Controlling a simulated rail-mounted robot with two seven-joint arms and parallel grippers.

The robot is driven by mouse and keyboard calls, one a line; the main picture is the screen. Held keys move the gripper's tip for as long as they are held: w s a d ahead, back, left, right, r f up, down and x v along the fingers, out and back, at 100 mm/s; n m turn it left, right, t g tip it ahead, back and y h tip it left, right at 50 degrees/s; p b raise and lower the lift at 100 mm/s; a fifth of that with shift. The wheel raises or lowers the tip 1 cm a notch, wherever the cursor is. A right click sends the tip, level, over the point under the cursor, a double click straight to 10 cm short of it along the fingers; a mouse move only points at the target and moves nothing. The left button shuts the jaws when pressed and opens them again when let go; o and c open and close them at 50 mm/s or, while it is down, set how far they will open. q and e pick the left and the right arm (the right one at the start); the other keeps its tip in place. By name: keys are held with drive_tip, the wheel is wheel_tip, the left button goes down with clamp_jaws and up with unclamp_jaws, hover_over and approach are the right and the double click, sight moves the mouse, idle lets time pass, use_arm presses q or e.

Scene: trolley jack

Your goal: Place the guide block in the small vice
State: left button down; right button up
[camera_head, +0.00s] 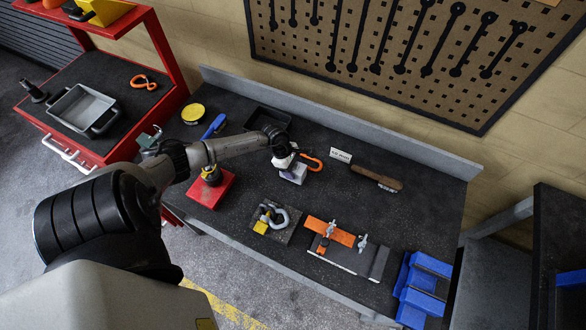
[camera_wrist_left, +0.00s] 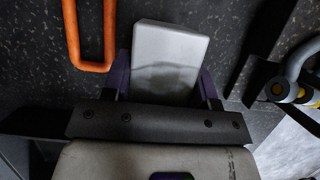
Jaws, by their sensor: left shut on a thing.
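My left gripper (camera_head: 290,167) is over the middle of the bench, shut on a pale grey block, which I take to be the guide block (camera_head: 295,174). In the left wrist view the guide block (camera_wrist_left: 170,60) sits between the two purple fingers (camera_wrist_left: 165,85) and sticks out past them. Whether it touches the bench is hard to tell. No item is plainly the small vice; a blue slotted fixture (camera_head: 425,283) at the bench's right front end and a small green device (camera_head: 148,138) beyond my left arm could be it. My right gripper is not in view.
An orange loop-handled tool (camera_head: 312,161) lies beside the held block. A plate with a grey shackle (camera_head: 272,216), an orange strip with clamps (camera_head: 330,232) and a red box (camera_head: 210,187) stand nearby. A brown-handled brush (camera_head: 377,178) lies behind. The bench's right rear is clear.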

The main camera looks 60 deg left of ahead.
use_arm(q)
drive_tip(key=shift+w+f, duration=0.1)
drive_tip(key=shift+f, duration=0.35)
drive_tip(key=shift+a+f, duration=0.1)
drive_tip(key=shift+f, duration=0.05)
drive_tip(key=shift+c, duration=2)
unclamp_jaws()
